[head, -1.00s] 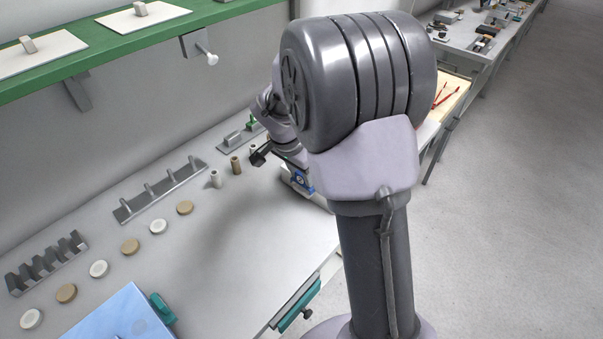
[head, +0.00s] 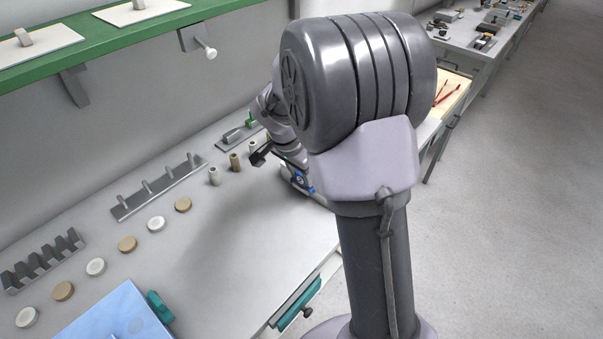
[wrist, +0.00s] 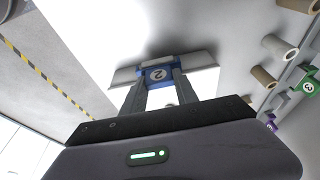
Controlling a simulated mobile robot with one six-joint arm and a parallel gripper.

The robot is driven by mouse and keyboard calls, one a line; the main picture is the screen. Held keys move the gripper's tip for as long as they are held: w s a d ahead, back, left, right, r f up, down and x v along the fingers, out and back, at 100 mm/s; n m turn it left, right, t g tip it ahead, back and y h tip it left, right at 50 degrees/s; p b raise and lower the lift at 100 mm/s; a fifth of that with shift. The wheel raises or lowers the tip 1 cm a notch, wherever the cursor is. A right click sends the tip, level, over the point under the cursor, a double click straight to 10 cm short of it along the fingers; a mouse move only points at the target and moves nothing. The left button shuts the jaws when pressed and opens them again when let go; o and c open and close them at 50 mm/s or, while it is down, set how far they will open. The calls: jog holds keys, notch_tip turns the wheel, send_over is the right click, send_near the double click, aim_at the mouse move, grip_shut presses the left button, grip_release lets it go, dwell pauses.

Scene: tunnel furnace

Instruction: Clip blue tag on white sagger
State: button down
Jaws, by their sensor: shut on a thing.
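The blue tag (wrist: 158,74), marked 2, sits between the fingertips of my gripper (wrist: 157,88) in the wrist view. My gripper is shut on it. A white piece (wrist: 202,61), which looks like the white sagger's wall, runs across behind the tag. The tag appears against it; I cannot tell whether it is clipped over the edge. In the head view the blue tag (head: 299,180) shows at the white sagger (head: 318,199), which is mostly hidden behind my arm.
A green tag (wrist: 308,87) and a purple tag (wrist: 270,127) are at the right of the wrist view, near short tubes (wrist: 263,76). In the head view, discs (head: 128,244), peg racks (head: 160,187) and a blue board (head: 115,312) lie left. The bench middle is clear.

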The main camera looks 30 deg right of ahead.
jog(key=shift+f+b, duration=0.3)
jog(key=shift+f, duration=0.05)
jog(key=c, duration=0.9)
grip_release()
jog(key=shift+o, duration=0.2)
jog(key=p+v, duration=0.6)
jog(key=v, duration=1.1)
jog(key=shift+r, duration=0.25)
jog(key=shift+a, duration=0.1)
jog(key=s+a+r+n+t+y, duration=0.1)
jog(key=s+a+n, duration=0.2)
jog(key=s, duration=0.4)
jog(key=s+a+r+n+t+y+b, duration=0.1)
jog(key=s+a+n+t+y, duration=0.1)
jog(key=s+a, duration=0.3)
jog(key=s+a+r+n+t+y, duration=0.1)
jog(key=s+a+n, duration=0.3)
jog(key=s, duration=0.5)
jog(key=shift+s+a+n+t+y+b, duration=0.25)
jog(key=shift+a+n+t+y+b, duration=0.1)
jog(key=shift+a+y, duration=0.25)
